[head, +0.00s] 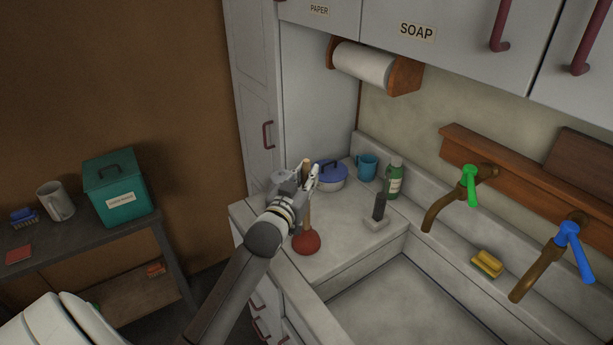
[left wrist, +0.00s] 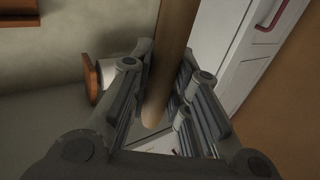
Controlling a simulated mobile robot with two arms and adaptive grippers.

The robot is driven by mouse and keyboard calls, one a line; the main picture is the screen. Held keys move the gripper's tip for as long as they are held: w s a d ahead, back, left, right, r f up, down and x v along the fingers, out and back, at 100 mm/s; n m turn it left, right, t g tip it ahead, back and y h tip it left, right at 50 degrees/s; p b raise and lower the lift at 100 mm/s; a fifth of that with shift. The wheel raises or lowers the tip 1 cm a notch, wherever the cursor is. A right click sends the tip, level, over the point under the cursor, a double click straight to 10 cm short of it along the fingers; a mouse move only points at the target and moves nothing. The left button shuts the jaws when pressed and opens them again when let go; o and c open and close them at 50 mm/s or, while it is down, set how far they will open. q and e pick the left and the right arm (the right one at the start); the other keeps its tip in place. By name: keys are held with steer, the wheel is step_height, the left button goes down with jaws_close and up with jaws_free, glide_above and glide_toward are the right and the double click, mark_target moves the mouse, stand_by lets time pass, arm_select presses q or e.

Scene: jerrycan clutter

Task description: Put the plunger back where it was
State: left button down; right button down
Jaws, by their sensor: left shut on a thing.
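The plunger has a red rubber cup (head: 306,243) and a wooden handle (head: 307,214). It is upright at the left end of the counter (head: 345,238), near the front edge. The cup looks to be on or just above the counter; I cannot tell which. My left gripper (head: 309,178) is shut on the upper part of the handle. In the left wrist view the handle (left wrist: 168,60) runs between the fingers of the left gripper (left wrist: 160,100). My right gripper is not in view.
A blue pot (head: 330,177), a blue mug (head: 367,166), a green bottle (head: 394,182) and a dark-handled brush (head: 379,210) stand on the counter near the plunger. The sink (head: 385,300) opens at the front right. A side table (head: 110,235) with a teal box (head: 115,190) is at left.

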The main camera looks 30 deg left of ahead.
arm_select(q)
steer(key=shift+f, duration=0.15)
steer(key=c, duration=1.3)
jaws_free()
steer(key=shift+c, duration=0.2)
